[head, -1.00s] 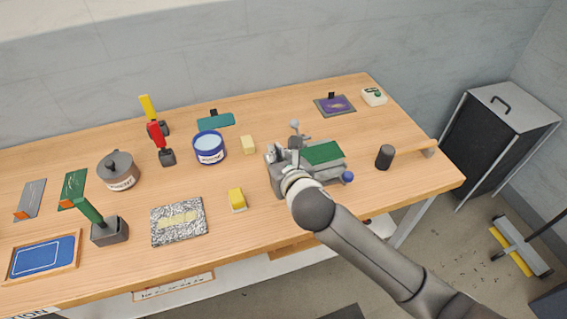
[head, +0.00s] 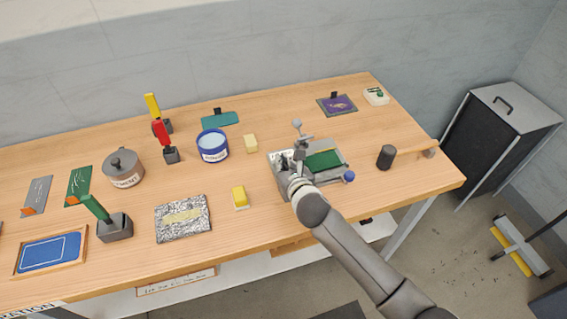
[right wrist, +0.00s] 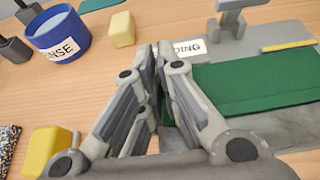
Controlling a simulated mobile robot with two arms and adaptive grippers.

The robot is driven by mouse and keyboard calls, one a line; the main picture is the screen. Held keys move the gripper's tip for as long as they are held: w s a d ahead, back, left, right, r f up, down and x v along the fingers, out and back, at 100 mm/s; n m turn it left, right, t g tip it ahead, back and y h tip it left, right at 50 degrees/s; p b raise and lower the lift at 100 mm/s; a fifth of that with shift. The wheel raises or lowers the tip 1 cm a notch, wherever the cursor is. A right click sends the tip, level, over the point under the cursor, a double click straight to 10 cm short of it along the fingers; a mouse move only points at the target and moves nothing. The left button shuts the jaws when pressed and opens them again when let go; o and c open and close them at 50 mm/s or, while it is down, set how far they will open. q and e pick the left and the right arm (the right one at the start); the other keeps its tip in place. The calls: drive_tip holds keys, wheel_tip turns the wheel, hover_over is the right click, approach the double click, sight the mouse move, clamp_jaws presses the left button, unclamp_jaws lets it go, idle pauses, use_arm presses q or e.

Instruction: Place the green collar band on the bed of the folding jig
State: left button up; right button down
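The folding jig (head: 342,152) is a grey device right of the table's middle, with a blue knob at its right. The green collar band (head: 325,160) is a flat dark green strip over the jig's bed; it appears to lie on it. In the right wrist view the band (right wrist: 255,88) spans the bed, and its left end runs behind my right finger. My right gripper (head: 294,160) is at the jig's left side, its fingers close together at the band's left end (right wrist: 156,75). It appears shut on the band, though the contact is partly hidden. My left gripper is out of view.
A blue-rimmed tub (head: 213,146), a pale yellow block (head: 251,143) and a yellow block (head: 240,197) stand left of the jig. A black cylinder (head: 386,157) stands to its right. A purple mat (head: 338,105) lies behind. Bare wood surrounds the jig.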

drive_tip(key=shift+f, duration=0.1)
drive_tip(key=c, duration=1.6)
unclamp_jaws()
drive_tip(key=shift+c, duration=0.2)
drive_tip(key=v, duration=1.2)
drive_tip(key=shift+b, duration=0.4)
